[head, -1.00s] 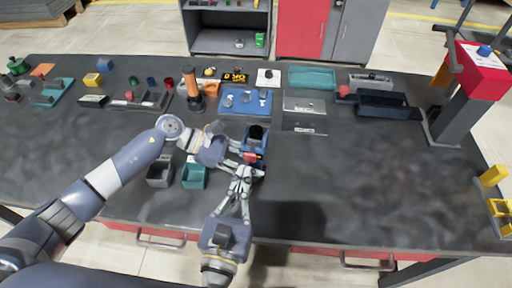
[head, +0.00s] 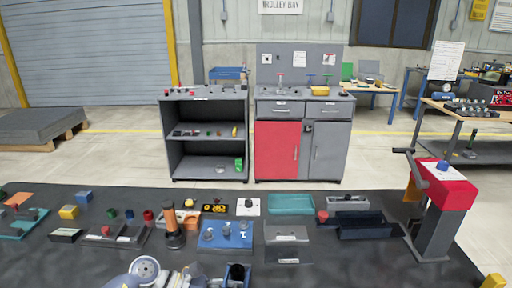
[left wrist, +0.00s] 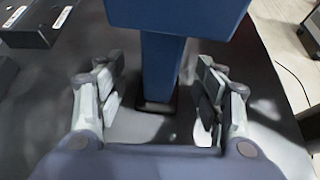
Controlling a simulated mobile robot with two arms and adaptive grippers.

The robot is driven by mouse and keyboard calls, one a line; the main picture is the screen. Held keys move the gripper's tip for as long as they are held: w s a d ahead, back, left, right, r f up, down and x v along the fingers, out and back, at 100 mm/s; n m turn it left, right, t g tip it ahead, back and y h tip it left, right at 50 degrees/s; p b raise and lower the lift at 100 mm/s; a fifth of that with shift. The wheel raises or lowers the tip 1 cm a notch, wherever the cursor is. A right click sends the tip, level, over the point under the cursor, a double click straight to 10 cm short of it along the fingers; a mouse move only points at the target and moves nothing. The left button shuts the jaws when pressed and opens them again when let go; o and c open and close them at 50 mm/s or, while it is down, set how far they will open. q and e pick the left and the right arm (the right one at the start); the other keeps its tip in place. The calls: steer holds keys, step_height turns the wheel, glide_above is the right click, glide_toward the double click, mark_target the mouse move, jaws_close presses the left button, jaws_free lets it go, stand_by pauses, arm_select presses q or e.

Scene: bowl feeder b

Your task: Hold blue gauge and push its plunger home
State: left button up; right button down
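The blue gauge (head: 246,281) is cut off by the bottom edge of the head view, with only its blue upper part and dark top showing. Its plunger cannot be made out. In the left wrist view, a blue body with a wide upper block and a narrower upright column (left wrist: 162,65) stands between the fingers of my left gripper (left wrist: 160,95). The fingers are open, with a visible gap on either side of the column. My left arm shows at the bottom of the head view. My right gripper is in neither current view.
A blue tray (head: 212,238) with small parts and an orange-and-dark post (head: 173,232) stand behind the gauge. A dark bin (head: 365,230) and a red-topped press (head: 445,190) stand to the right.

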arm_select(q)
steer(key=v, duration=1.1)
steer(key=shift+a+r, duration=0.1)
steer(key=shift+a, duration=0.15)
steer(key=a+b, duration=0.5)
steer(key=a, duration=0.2)
steer(key=shift+a+r+b, duration=0.1)
steer(key=shift+a+b, duration=0.4)
steer(key=shift+a, duration=0.25)
steer(key=shift+r, duration=0.1)
